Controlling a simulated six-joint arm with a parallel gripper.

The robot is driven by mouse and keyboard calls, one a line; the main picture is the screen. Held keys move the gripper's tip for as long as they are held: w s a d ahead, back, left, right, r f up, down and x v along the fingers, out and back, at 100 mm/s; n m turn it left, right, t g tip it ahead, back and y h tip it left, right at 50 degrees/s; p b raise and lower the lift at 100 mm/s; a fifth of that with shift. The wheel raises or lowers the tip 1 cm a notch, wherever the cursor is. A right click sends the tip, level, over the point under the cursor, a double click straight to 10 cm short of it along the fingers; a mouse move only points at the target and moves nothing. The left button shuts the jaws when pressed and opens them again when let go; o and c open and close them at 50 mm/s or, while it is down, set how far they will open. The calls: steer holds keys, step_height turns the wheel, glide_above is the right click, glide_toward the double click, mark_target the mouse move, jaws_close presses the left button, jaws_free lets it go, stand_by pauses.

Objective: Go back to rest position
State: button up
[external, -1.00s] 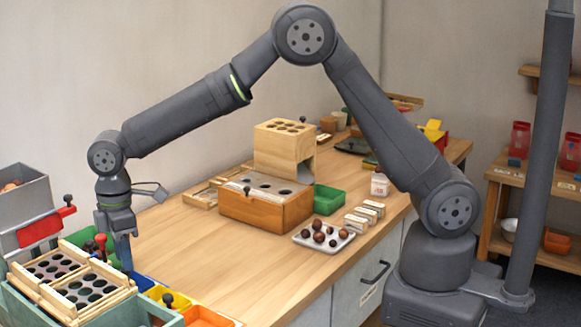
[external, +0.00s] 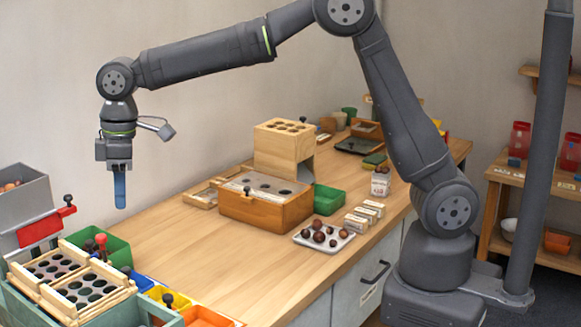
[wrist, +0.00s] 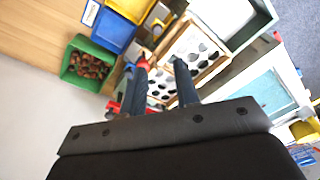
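My gripper (external: 120,205) hangs pointing down at the left, in the air above the table and behind the sorting trays. Its blue fingers overlap in the external view. In the wrist view the two fingers of my gripper (wrist: 160,62) stand apart with nothing held between them. My arm reaches across the top of the external view, its elbow partly cut off at the upper edge.
Wooden trays with round holes (external: 95,287) and a green bin (external: 112,250) stand at lower left; the green bin (wrist: 64,62) holds chestnuts. A wooden box (external: 262,212) and a white tray of chestnuts (external: 345,240) stand further right. The table (external: 230,265) is clear between.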

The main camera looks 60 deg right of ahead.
steer(key=s+d+m+y, duration=0.1)
steer(key=m, duration=0.2)
steer(key=s+d+f+m+t, duration=0.1)
steer(key=d+m, duration=0.1)
steer(key=m, duration=0.2)
steer(key=s+d+f+m+y, duration=0.1)
steer(key=m, duration=0.2)
steer(key=shift+d+t+y, duration=0.3)
steer(key=shift+t, duration=0.1)
steer(key=shift+m, duration=0.3)
steer(key=m+g, duration=0.4)
steer(key=m, duration=0.9)
glide_toward(137, 261)
steer(key=x, duration=0.8)
steer(key=shift+f, duration=0.1)
jaws_close()
